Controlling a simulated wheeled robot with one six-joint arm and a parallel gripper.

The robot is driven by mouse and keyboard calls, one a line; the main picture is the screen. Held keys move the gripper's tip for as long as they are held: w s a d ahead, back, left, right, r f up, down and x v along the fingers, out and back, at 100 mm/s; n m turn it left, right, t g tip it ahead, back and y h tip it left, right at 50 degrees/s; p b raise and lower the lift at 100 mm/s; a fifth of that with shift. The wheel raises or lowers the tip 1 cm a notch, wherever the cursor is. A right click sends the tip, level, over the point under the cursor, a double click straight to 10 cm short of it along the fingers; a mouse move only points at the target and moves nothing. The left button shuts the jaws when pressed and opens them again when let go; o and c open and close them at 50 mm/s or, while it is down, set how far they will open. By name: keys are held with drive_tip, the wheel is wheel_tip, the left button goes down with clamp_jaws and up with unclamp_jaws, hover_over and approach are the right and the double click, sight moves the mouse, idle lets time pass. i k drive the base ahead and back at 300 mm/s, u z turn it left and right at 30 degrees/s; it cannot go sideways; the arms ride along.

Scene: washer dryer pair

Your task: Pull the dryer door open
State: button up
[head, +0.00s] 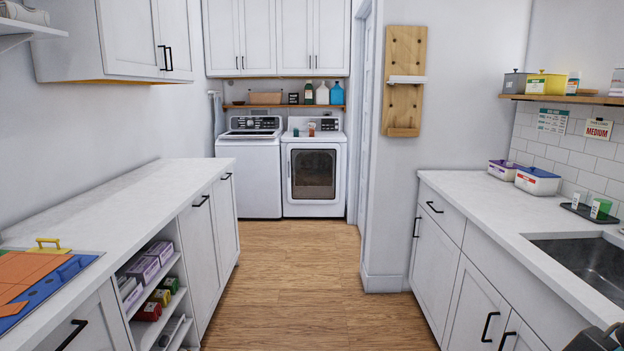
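The dryer (345,180) is the white machine on the right of the pair at the far end of the room. Its front door (313,174) has a dark window in a pale frame and looks shut. A small dark mark at the door's left edge may be its handle; it is too small to tell. The white washer (248,178) stands against the dryer's left side.
A wooden floor (290,262) runs clear to the machines. A long white counter (130,192) borders it on the left. A counter with a sink (585,262) and a jutting wall (392,230) border it on the right. Small items stand on the dryer top.

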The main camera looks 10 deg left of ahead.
sight(313, 169)
drive_tip(key=u, duration=0.15)
drive_tip(key=i, duration=0.9)
drive_tip(key=u, duration=0.55)
drive_tip(key=i, duration=2.1)
drive_tip(key=u, duration=0.35)
drive_tip(key=i, duration=2.15)
drive_tip(key=z, duration=0.45)
drive_tip(key=i, duration=2.1)
drive_tip(key=z, duration=0.75)
drive_tip(key=i, duration=0.95)
drive_tip(key=z, duration=0.15)
